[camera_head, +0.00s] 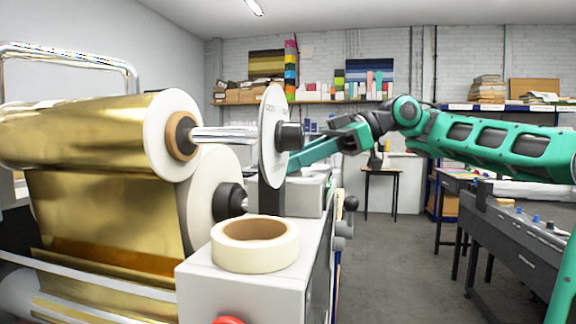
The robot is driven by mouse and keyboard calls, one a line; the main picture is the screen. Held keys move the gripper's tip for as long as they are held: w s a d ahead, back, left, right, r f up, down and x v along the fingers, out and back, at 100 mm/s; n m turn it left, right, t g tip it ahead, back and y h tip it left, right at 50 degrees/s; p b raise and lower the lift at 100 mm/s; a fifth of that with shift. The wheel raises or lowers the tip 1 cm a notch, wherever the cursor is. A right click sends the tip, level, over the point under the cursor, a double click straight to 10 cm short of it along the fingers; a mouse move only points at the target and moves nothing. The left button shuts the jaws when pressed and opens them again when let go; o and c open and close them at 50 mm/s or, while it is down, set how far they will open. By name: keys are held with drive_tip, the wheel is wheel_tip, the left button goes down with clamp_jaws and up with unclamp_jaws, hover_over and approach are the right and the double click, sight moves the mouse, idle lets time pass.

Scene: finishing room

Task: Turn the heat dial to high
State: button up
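The machine (255,285) with gold foil rolls fills the left and middle of the view. Several dark round knobs (344,229) stick out from its right side, seen edge-on. I cannot tell which, if any, is the heat dial, and no dial markings can be read. My gripper (312,153) is above the machine's rear part, just right of a large pale disc on the roll shaft. It points left, higher than the side knobs. Its fingertips are small and partly overlapped by the disc and hub, so whether they are open cannot be told. No held thing shows.
A tape roll (255,244) lies on the machine's front top. A red button (228,320) shows at the bottom edge. The pale disc (272,137) stands upright beside my gripper. A grey bench (515,245) is at right, with open floor (395,270) between it and the machine.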

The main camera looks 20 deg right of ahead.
drive_tip(key=shift+w+d+m+t, duration=0.1)
drive_tip(key=shift+w+m+t, duration=0.05)
drive_tip(key=shift+m+t, duration=0.7)
drive_tip(key=shift+m+t+h, duration=0.35)
drive_tip(key=shift+t+h, duration=0.05)
drive_tip(key=shift+t, duration=0.05)
drive_tip(key=shift+d+r+m+t+h, duration=0.1)
drive_tip(key=shift+m+t+h, duration=0.45)
drive_tip(key=shift+m+t, duration=0.45)
drive_tip(key=shift+r+m+t+h, duration=0.1)
drive_tip(key=shift+m+t+h, duration=0.45)
drive_tip(key=shift+m+t, duration=0.4)
drive_tip(key=shift+m+t+h, duration=1.95)
drive_tip(key=shift+m+h, duration=0.8)
drive_tip(key=shift+h, duration=0.05)
drive_tip(key=shift+m, duration=0.3)
drive_tip(key=o, duration=1)
drive_tip(key=shift+f, duration=0.15)
drive_tip(key=shift+o, duration=0.2)
